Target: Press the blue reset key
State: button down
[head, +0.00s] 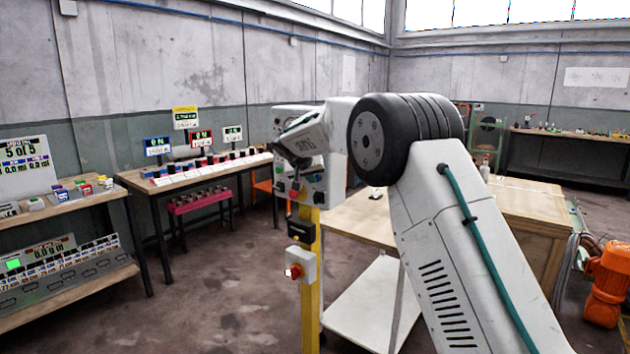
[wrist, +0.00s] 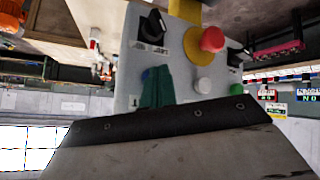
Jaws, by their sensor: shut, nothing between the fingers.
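The control box (head: 333,185) is a pale grey panel on a yellow post, partly hidden by my arm in the head view. In the wrist view the panel (wrist: 175,60) appears upside down. A small blue key (wrist: 146,74) shows at the left edge of my gripper's fingers, mostly hidden behind them. My gripper (wrist: 158,72) has dark teal fingers, shut and empty, right in front of the panel at the blue key. I cannot tell whether they touch it.
The panel also has a red mushroom button (wrist: 212,39) on a yellow ring, a white button (wrist: 204,85), a green button (wrist: 203,60) and black knobs (wrist: 153,24). Lower on the post is a red emergency button (head: 295,271). A wooden table (head: 365,222) stands behind.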

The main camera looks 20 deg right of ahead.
jog(key=shift+s+a, duration=0.55)
jog(key=shift+a, duration=0.15)
jog(key=s+a, duration=0.1)
jog(key=a, duration=0.1)
jog(key=s+a, duration=0.2)
dwell(0.5)
